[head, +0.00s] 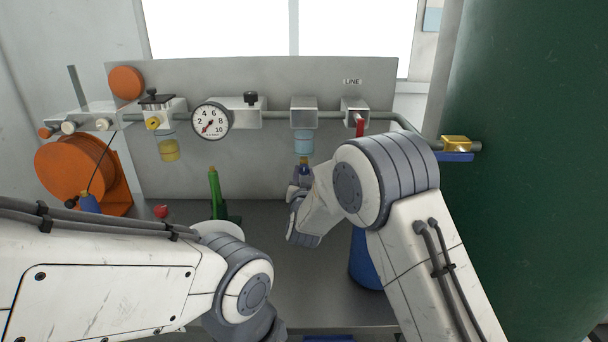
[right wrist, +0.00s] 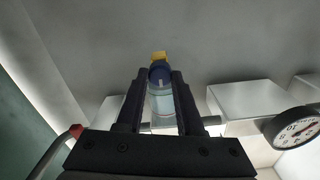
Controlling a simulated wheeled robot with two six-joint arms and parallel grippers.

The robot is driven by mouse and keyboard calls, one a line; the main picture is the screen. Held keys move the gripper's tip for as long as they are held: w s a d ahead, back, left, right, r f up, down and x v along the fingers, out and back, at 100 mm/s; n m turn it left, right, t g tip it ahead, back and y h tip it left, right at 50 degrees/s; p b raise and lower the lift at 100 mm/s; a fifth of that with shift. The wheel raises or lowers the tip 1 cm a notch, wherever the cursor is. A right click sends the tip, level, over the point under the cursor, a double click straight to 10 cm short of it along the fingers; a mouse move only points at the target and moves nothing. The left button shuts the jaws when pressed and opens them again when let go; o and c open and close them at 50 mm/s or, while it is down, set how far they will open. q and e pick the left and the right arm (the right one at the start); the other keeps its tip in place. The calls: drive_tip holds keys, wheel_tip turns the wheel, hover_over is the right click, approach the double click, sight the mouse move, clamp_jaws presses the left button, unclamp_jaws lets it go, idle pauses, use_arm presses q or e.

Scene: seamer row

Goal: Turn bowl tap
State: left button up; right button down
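A clear bluish bowl (head: 303,142) hangs under a grey block on the pipe line, right of the round gauge. Its small tap, with a blue body and yellow end, is at the bowl's bottom (head: 304,161). In the right wrist view the tap (right wrist: 160,72) sits between the fingertips of my right gripper (right wrist: 160,78), with the bowl (right wrist: 161,105) behind, between the fingers. No clear gap shows between tap and fingers, so the gripper looks shut on it. In the head view my right gripper (head: 301,172) is just below the bowl. My left gripper is hidden below my left forearm.
The gauge (head: 211,121), a yellow-bottomed bowl (head: 169,150) and a red-handled valve (head: 360,124) share the line. An orange reel (head: 76,166) and a green bottle (head: 215,192) stand left. A large green tank (head: 530,150) limits room at right.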

drive_tip(key=shift+f+m+b, duration=0.15)
drive_tip(key=shift+m+b, duration=0.35)
drive_tip(key=shift+b, duration=0.4)
drive_tip(key=m+b, duration=0.2)
drive_tip(key=b, duration=0.1)
drive_tip(key=shift+m+b, duration=0.3)
drive_tip(key=shift+b, duration=0.05)
drive_tip(key=shift+m+b, duration=1.1)
drive_tip(key=shift+b, duration=0.2)
drive_tip(key=c, duration=0.5)
unclamp_jaws()
drive_tip(key=shift+c, duration=0.2)
drive_tip(key=s+b, duration=0.1)
drive_tip(key=s, duration=0.9)
drive_tip(key=shift+s, duration=0.25)
